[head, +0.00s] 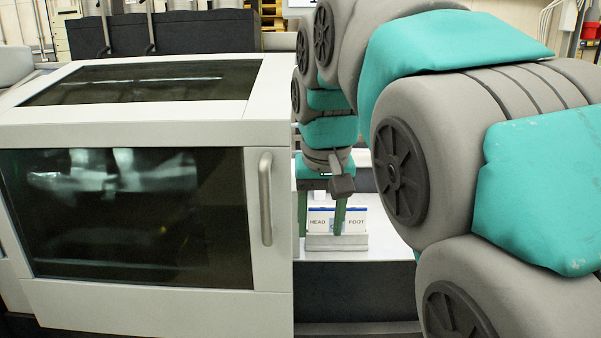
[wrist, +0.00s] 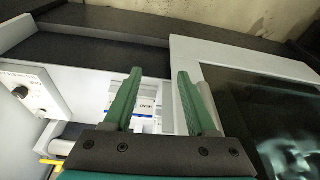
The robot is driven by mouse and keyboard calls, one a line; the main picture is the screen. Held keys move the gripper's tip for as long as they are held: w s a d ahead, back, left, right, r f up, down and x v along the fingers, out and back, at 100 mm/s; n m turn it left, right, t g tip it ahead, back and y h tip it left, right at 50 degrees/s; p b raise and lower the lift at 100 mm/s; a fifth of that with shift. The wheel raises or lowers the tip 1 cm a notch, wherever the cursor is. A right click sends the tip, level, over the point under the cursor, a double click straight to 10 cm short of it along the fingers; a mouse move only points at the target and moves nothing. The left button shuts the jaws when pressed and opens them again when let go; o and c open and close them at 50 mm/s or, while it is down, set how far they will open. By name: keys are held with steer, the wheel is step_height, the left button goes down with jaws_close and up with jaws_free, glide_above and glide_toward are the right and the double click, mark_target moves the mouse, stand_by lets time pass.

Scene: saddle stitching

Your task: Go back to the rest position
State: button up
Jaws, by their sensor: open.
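My gripper (head: 321,212) hangs from my arm in the middle of the head view, right of the white machine. Its two green fingers point down and stand apart, with nothing held between them. In the wrist view my gripper (wrist: 158,95) is open too. Beyond the fingers are white sheets or cards (head: 348,221) with blue top edges, marked HEAD and FOOT, on a light block (head: 335,242). The left finger and part of the right overlap them in the head view. The cards also show between the fingers in the wrist view (wrist: 148,108). I cannot tell the exact gap to them.
The white machine (head: 150,310) with dark windows and a grey handle (head: 265,198) fills the left, close beside my gripper. A white shelf (head: 385,246) lies under the block. In the wrist view a panel with a knob (wrist: 21,92) and a yellow part (wrist: 50,162) stand left.

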steer(key=s+d+f+g, duration=0.1)
steer(key=s+d+f, duration=0.3)
steer(key=s+f, duration=0.4)
steer(key=s+d+f+g, duration=0.2)
steer(key=s+d+f, duration=0.2)
steer(key=s+f, duration=0.5)
steer(key=s+d+f+g, duration=0.1)
steer(key=s+d+f, duration=0.3)
steer(key=s+f, duration=0.4)
steer(key=shift+s+f+m+g, duration=0.15)
steer(key=shift+s+m+g, duration=0.15)
steer(key=shift+s, duration=0.65)
